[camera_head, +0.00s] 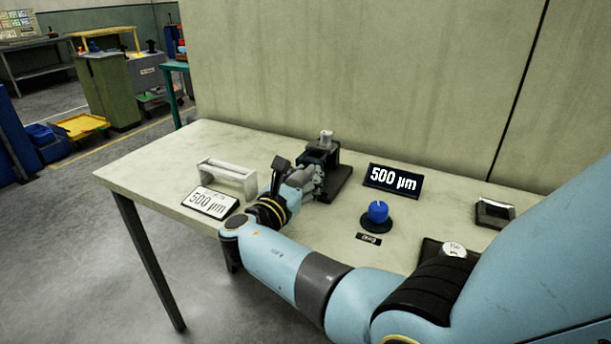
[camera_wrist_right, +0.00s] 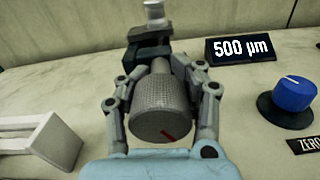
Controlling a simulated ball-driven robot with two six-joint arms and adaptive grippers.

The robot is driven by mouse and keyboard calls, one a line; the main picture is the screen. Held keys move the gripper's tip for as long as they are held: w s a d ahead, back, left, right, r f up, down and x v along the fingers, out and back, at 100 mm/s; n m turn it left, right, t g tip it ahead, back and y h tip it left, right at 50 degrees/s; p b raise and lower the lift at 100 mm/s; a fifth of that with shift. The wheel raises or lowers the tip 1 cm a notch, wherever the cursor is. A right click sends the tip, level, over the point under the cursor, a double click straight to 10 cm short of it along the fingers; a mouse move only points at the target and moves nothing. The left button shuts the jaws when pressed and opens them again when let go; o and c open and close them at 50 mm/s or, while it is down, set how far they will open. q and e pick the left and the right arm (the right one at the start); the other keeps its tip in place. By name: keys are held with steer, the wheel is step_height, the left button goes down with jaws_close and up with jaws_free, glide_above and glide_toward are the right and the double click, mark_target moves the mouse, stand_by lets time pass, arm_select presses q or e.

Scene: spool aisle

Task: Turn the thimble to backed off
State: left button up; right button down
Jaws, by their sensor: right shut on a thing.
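The thimble (camera_wrist_right: 160,108) is a grey knurled drum with a red mark low on its face, right of centre, in the right wrist view. It sits on a dark stand (camera_head: 335,178) with a pale cylinder on top. My right gripper (camera_head: 310,180) is shut on the thimble, one finger on each side, as the right wrist view (camera_wrist_right: 162,110) shows. In the head view the gripper hides most of the thimble. A dark display (camera_head: 393,180) behind reads 500 µm. My left gripper is not in view.
A blue knob (camera_head: 377,211) on a dark base stands right of the stand, by a small black label (camera_head: 368,239). A white card (camera_head: 210,202) reading 500 µm and a pale bridge-shaped block (camera_head: 228,176) are at left. A dark tray (camera_head: 494,212) lies at right.

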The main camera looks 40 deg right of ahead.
steer(key=n+p, duration=0.1)
steer(key=n, duration=0.1)
steer(key=shift+r+n+p, duration=0.1)
steer(key=shift+n+p, duration=0.25)
steer(key=shift+n, duration=0.05)
steer(key=shift+n+p, duration=0.75)
steer(key=shift+n, duration=1.15)
steer(key=shift+w, duration=0.1)
steer(key=c, duration=0.7)
jaws_free()
step_height(320, 180, up, 10)
steer(key=shift+f, duration=0.1)
